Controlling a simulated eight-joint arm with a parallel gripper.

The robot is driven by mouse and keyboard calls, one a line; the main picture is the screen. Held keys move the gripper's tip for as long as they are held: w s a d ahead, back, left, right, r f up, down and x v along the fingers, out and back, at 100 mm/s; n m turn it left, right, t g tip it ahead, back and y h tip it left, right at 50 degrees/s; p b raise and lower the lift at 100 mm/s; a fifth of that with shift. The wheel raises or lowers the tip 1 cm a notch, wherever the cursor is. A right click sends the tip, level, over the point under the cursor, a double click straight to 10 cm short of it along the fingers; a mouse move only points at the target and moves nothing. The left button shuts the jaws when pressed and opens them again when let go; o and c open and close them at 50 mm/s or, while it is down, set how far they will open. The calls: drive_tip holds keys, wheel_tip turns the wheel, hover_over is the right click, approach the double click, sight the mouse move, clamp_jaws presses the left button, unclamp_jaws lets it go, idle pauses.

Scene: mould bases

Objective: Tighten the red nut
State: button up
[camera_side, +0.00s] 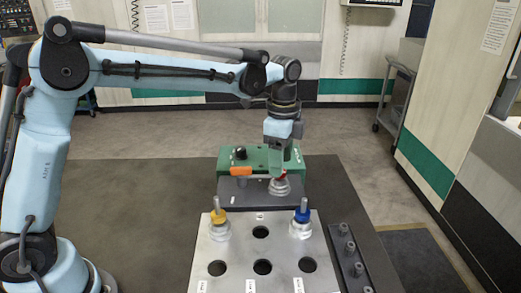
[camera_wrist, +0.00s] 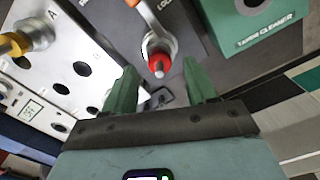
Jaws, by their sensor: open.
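The red nut (camera_wrist: 158,64) sits around a metal stud on a light metal base in the wrist view. In the side view the red nut (camera_side: 281,177) is on the dark grey block (camera_side: 240,195), partly hidden by my gripper (camera_side: 283,160). My gripper points down over it. In the wrist view my gripper (camera_wrist: 160,70) has its two green fingers apart, with the nut seen in the gap between the tips. I cannot tell whether either finger touches it.
An orange lever (camera_side: 241,171) is just left of the red nut. A green box (camera_side: 262,159) stands behind. In front, a metal plate (camera_side: 240,266) with several holes carries a yellow nut (camera_side: 218,215) and a blue nut (camera_side: 302,215) on studs. A dark rail (camera_side: 350,256) lies at right.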

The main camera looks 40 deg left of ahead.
wheel_tip(320, 180, up, 10)
drive_tip(key=shift+r, duration=0.25)
idle(0.5)
drive_tip(key=s+a+f+n+t, duration=0.3)
drive_tip(key=s+a+f+n, duration=0.1)
drive_tip(key=s+n, duration=0.3)
drive_tip(key=s+a+f+n+t, duration=0.3)
drive_tip(key=s+f+n, duration=0.3)
drive_tip(key=s, duration=0.4)
drive_tip(key=shift+a+n+t, duration=0.35)
drive_tip(key=shift+n+t, duration=0.15)
drive_tip(key=shift+t, duration=0.1)
drive_tip(key=shift+s+r, duration=0.1)
idle(0.5)
